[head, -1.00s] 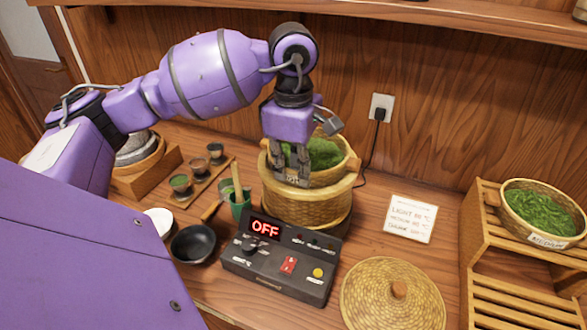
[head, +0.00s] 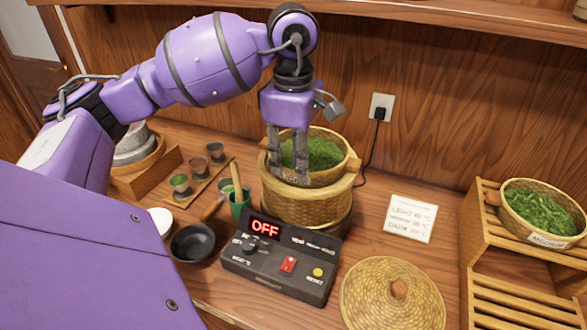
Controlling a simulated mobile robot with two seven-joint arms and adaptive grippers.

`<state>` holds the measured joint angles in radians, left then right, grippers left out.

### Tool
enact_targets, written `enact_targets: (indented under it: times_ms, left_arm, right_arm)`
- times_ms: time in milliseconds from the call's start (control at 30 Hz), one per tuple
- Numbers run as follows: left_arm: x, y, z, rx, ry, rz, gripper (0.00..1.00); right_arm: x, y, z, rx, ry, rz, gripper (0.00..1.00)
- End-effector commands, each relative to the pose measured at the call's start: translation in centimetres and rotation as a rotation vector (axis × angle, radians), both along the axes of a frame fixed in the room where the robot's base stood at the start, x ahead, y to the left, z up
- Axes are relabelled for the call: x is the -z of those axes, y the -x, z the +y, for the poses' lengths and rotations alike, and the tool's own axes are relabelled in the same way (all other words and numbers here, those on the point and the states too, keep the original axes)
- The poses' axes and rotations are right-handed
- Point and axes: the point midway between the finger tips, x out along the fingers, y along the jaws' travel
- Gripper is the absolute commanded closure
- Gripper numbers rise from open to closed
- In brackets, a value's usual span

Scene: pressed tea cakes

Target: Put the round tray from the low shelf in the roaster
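A round woven tray (head: 335,176) of green leaves sits in the mouth of the round wicker roaster (head: 305,208). Its rim stands a little above the roaster's rim, and a label on its near side is partly hidden by my fingers. My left gripper (head: 287,178) points down at the tray's near left rim. Its two fingers are apart, with a gap between them; whether they touch the rim is unclear. My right gripper is not in view. The low shelf (head: 515,308) of the slatted rack at right shows no tray.
Another round leaf tray (head: 540,212) is on the rack's upper shelf. A woven lid (head: 393,300) and a control box (head: 280,262) reading OFF lie in front. A black bowl (head: 193,243), cups (head: 180,184) and a green pot (head: 240,208) stand left of the roaster. A card (head: 411,219) lies right.

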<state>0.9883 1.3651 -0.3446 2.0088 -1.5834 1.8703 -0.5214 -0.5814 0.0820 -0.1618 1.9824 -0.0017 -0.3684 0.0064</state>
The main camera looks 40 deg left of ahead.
Motion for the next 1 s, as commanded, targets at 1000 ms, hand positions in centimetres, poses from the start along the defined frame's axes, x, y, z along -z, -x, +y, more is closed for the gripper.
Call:
enact_targets:
  times_ms: [1000]
  left_arm:
    - [-9.5,0.2,0.0,-0.001,0.0,0.001,0.77]
  right_arm:
    - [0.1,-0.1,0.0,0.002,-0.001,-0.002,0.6]
